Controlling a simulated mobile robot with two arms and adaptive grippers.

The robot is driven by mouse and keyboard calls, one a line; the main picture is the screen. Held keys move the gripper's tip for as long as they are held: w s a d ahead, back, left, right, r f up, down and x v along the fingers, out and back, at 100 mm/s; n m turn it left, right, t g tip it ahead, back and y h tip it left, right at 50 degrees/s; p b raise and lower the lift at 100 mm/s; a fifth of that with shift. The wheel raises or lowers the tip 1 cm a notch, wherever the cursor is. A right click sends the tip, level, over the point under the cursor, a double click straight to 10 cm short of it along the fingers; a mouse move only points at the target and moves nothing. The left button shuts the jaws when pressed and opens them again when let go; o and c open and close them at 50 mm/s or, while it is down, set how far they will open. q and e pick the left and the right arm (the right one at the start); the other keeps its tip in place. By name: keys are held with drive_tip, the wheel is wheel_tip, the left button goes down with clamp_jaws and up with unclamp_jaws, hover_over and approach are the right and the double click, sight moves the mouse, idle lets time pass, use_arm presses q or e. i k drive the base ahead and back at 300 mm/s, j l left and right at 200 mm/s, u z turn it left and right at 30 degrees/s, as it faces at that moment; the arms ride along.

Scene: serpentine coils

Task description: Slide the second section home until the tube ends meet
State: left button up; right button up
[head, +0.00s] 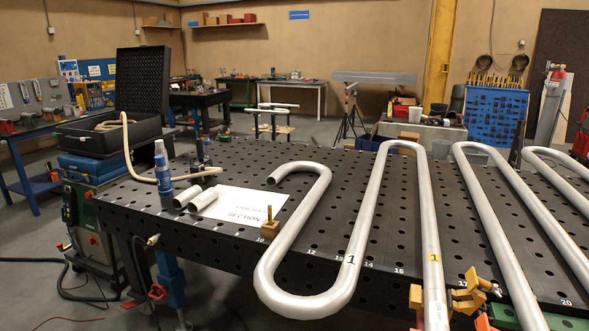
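A grey serpentine tube coil (292,236) lies on the black perforated table (225,248), with several long runs joined by U-bends. Its leftmost free end (274,179) points left near the paper sheet. A black mark "1" shows on one run, and a yellow band (433,258) on the run to its right. I cannot tell where one section ends and the second begins, and no facing pair of tube ends is clear. The coil continues past the right edge. Neither of my grippers is in view.
Two short tube pieces (203,201), a white paper sheet (240,206) and a blue bottle (162,170) sit at the table's left. A brass-coloured block (270,226) stands by the leftmost run. Yellow clamps (470,295) grip the front edge. A hose (132,150) curves over the left corner.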

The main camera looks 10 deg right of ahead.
sight(529, 315)
drive_tip(key=l+z, duration=0.1)
drive_tip(key=z, duration=0.3)
drive_tip(key=k+l+z, duration=0.1)
drive_tip(key=z, duration=0.3)
drive_tip(key=l+z, duration=0.1)
drive_tip(key=z, duration=0.25)
drive_tip(key=k+l+z, duration=0.1)
drive_tip(key=z, duration=0.3)
